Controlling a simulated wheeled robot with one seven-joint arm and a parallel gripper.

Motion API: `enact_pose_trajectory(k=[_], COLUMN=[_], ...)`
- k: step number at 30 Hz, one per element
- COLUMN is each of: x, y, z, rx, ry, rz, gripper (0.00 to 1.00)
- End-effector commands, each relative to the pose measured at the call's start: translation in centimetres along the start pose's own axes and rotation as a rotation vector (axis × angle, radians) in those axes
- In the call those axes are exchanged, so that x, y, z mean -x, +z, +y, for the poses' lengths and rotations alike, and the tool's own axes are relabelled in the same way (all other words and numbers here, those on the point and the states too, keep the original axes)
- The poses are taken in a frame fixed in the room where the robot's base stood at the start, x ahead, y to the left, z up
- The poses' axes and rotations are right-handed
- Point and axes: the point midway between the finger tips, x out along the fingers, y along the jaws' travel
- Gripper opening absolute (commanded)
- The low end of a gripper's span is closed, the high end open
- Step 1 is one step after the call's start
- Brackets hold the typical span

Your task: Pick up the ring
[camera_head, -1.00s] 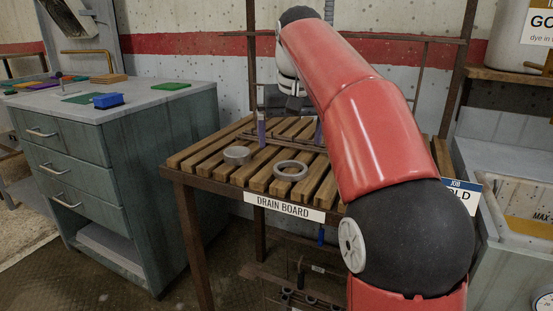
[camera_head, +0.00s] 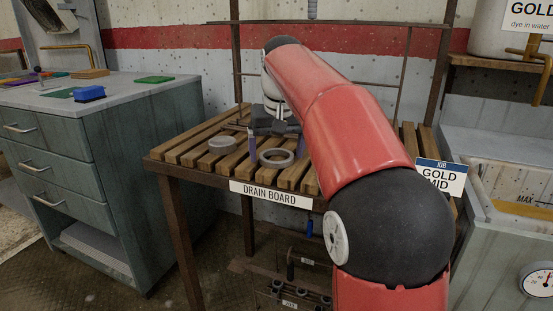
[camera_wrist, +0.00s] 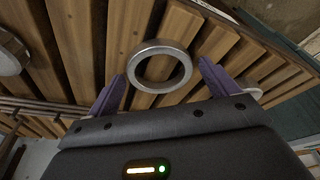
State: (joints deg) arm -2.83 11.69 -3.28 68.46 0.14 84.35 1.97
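A grey metal ring (camera_head: 290,160) lies flat on the slatted drain board (camera_head: 160,157). It also shows whole in the wrist view (camera_wrist: 187,70), resting across wooden slats. My gripper (camera_head: 276,148) is low over the board, just behind and above the ring. In the wrist view my gripper (camera_wrist: 162,72) is open, with one purple finger on each side of the ring. Nothing is between the fingers' grip; contact with the ring cannot be seen. My arm hides the right part of the board in the head view.
A thicker grey ring-like piece (camera_head: 222,145) lies left of the ring. A silver round object (camera_wrist: 10,54) is at the wrist view's left edge. A cabinet (camera_head: 120,150) stands left, a sign (camera_head: 440,177) and basin (camera_head: 500,190) right. Thin rack bars (camera_head: 385,75) rise behind.

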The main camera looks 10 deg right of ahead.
Motion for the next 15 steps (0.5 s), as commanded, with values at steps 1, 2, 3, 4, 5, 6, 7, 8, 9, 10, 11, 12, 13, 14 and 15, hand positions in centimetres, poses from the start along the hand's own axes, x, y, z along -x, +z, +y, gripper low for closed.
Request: enact_pose_trajectory(k=[1,2,3,4,5,6,7,8,9,10,11,12,13,14,15], x=[0.01,0.01,0.01,0.01,0.01,0.01,0.01,0.01,0.04,0.04,0.04,0.04,0.04,0.04,0.08], y=[0.00,0.00,0.00,0.00,0.00,0.01,0.01,0.01,0.00,0.00,0.00,0.00,0.00,0.00,-0.01], z=[0.00,0.00,0.00,0.00,0.00,0.00,0.00,0.00,0.00,0.00,0.00,0.00,0.00,0.00,0.00], rx=[0.000,0.000,0.000,0.000,0.000,0.000,0.000,0.000,0.000,0.000,0.000,0.000,0.000,0.000,0.000], ry=[0.000,0.000,0.000,0.000,0.000,0.000,0.000,0.000,0.000,0.000,0.000,0.000,0.000,0.000,0.000], rz=[0.000,0.000,0.000,0.000,0.000,0.000,0.000,0.000,0.000,0.000,0.000,0.000,0.000,0.000,0.000], gripper=[0.79,0.75,0.70,0.66,0.62,0.57,0.53,0.49,0.48,0.48,0.48,0.48,0.48,0.48,0.48])
